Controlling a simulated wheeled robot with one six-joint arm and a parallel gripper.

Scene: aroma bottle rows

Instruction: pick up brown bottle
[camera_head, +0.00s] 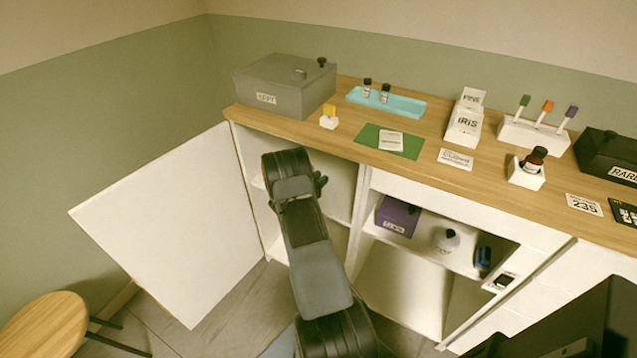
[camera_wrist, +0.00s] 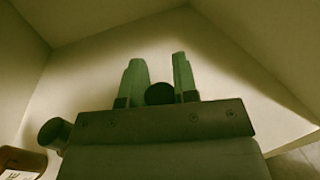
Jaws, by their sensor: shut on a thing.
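In the wrist view my gripper (camera_wrist: 160,76) has its two green fingers on either side of a round dark cap (camera_wrist: 160,94). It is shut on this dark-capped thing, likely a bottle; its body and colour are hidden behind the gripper. A brown bottle (camera_wrist: 22,161) with a dark cap and a pale label shows at the lower left, beside the gripper and apart from it. In the head view my arm reaches into the left open compartment of the white cabinet (camera_head: 225,200), and what the gripper holds cannot be made out.
Cabinet walls stand close around the gripper. The open white door (camera_head: 165,225) is at the left. On the wooden counter (camera_head: 350,112) stand a grey box (camera_head: 285,85), a blue tray (camera_head: 405,105) with two small bottles, and a dark bottle (camera_head: 535,160) in a white holder.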

